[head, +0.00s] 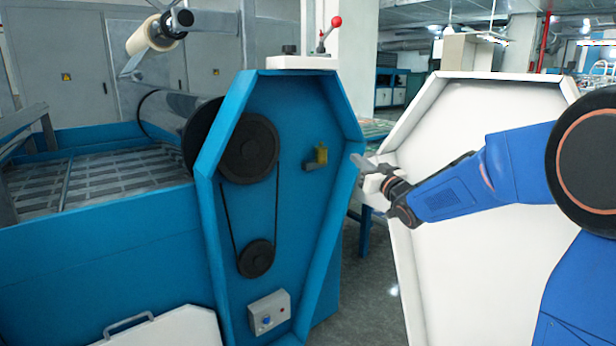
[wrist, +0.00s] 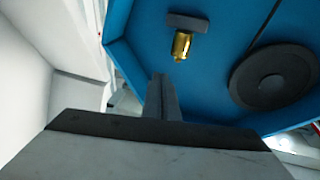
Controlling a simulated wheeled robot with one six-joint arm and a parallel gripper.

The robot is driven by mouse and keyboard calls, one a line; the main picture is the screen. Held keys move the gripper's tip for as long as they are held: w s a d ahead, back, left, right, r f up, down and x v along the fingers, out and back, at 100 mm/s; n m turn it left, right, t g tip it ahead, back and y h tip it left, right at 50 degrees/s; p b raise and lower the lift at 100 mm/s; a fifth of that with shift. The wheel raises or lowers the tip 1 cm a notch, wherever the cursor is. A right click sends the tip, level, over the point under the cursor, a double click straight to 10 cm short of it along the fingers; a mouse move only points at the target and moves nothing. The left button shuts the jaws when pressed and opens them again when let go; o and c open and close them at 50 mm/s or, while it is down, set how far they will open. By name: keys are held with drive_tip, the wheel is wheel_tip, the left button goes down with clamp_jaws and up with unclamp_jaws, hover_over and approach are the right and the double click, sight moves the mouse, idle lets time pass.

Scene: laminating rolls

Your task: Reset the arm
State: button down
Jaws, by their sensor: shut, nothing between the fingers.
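My gripper (head: 362,163) is at the end of my blue arm, stretched to the left in the head view. It is in front of the white panel's left edge, near the right rim of the blue machine. In the wrist view my gripper (wrist: 162,82) shows its fingers together with nothing between them. The tips point toward a small brass fitting (wrist: 182,44) on the blue machine panel. The same fitting (head: 321,153) shows in the head view, to the left of my gripper and apart from it.
The blue laminating machine (head: 310,240) has dark pulleys, a belt and a control box (head: 269,312) with buttons. A red-knobbed lever (head: 330,32) stands on top. A white coffin-shaped panel (head: 480,280) stands behind my arm. A strip of floor (head: 370,270) is clear between them.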

drive_tip(key=s+d+f+m+g+h, duration=0.1)
drive_tip(key=s+d+f+g+h, duration=0.2)
drive_tip(key=s, duration=0.4)
drive_tip(key=s+d+f+m+g+h, duration=0.1)
drive_tip(key=s+d+f+m+h, duration=0.1)
drive_tip(key=s+d, duration=0.3)
drive_tip(key=s+d+f+m+g+h, duration=0.1)
drive_tip(key=s+d+f+g+h, duration=0.15)
drive_tip(key=s, duration=0.55)
drive_tip(key=s+f+g, duration=0.2)
drive_tip(key=s+f, duration=0.2)
drive_tip(key=s, duration=0.6)
drive_tip(key=s+f+g, duration=0.3)
drive_tip(key=s+f, duration=0.2)
drive_tip(key=s, duration=0.5)
drive_tip(key=s+f+g, duration=0.2)
drive_tip(key=s+f, duration=0.2)
drive_tip(key=s, duration=0.7)
drive_tip(key=shift+f+m+h, duration=0.3)
drive_tip(key=shift+h, duration=0.05)
drive_tip(key=shift+d, duration=0.15)
